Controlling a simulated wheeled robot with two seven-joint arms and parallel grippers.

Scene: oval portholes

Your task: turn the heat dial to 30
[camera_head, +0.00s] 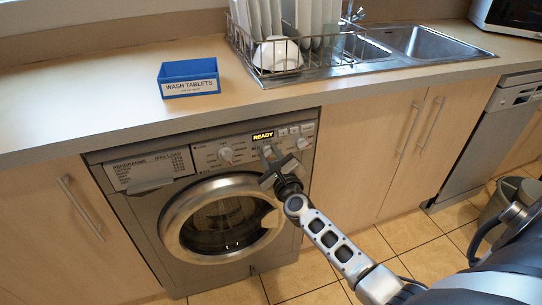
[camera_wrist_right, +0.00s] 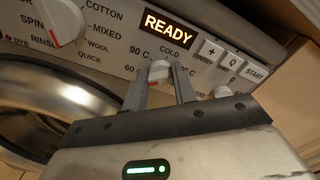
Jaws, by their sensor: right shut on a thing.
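The heat dial (camera_wrist_right: 158,70) is a small pale knob below the lit READY display, with COLD, 90 C and a partly hidden 60 printed around it. A small red mark shows on its lower left side; its exact setting is hard to read. My right gripper (camera_wrist_right: 161,78) has a finger on either side of the dial and is shut on it. In the head view the right gripper (camera_head: 276,166) reaches the washing machine's panel just below the display. The lower labels around the dial, including any 30, are hidden by the gripper. My left gripper is not in view.
A larger programme dial (camera_wrist_right: 65,20) sits left of the heat dial. Another small knob (camera_wrist_right: 222,92) and push buttons (camera_wrist_right: 232,62) are close on the right. The round washer door (camera_head: 222,218) is below. A blue tablet box (camera_head: 189,78) and a dish rack (camera_head: 284,60) stand on the counter.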

